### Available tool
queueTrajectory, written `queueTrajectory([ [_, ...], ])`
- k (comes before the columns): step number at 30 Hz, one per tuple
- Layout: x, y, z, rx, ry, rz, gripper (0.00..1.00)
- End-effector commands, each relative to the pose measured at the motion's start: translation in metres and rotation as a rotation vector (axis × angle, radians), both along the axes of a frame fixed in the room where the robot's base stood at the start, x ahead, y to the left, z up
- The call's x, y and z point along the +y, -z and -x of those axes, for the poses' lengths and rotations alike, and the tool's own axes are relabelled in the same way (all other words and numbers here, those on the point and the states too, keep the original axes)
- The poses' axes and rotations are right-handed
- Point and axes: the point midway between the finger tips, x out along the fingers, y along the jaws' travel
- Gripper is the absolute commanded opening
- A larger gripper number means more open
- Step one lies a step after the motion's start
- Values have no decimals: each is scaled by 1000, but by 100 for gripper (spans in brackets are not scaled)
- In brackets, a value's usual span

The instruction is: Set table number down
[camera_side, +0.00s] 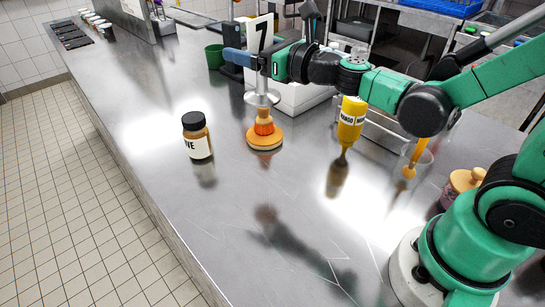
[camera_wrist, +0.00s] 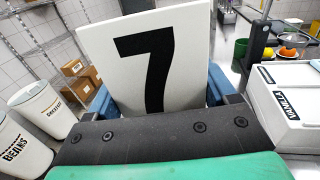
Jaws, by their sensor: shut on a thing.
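The table number is a white card with a black 7 (camera_side: 263,35) on a thin stem above a round silver base (camera_side: 262,99). My gripper (camera_side: 258,60) is shut on it near the card's lower edge, and the stand is upright. I cannot tell whether the base touches the steel counter (camera_side: 130,110). In the wrist view the card (camera_wrist: 190,55) fills the middle, between the blue fingers of my gripper (camera_wrist: 160,98). Its lower part is hidden by my gripper there.
An orange piece on a round base (camera_side: 264,138) stands just in front of the silver base. A brown jar (camera_side: 197,140) is to its left, a yellow bottle (camera_side: 350,122) to its right. A white box (camera_side: 300,95) and green cup (camera_side: 214,57) stand behind. The front counter is clear.

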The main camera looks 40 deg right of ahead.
Motion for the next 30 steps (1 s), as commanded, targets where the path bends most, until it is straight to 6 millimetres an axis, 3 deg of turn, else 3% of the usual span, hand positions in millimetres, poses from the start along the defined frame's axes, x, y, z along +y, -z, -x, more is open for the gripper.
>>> queueTrajectory([
  [3,-21,5,12,0,130,0,0],
  [9,-34,8,20,0,212,0,0],
  [25,-33,7,19,0,209,0,0],
  [30,-17,3,7,0,107,0,0],
])
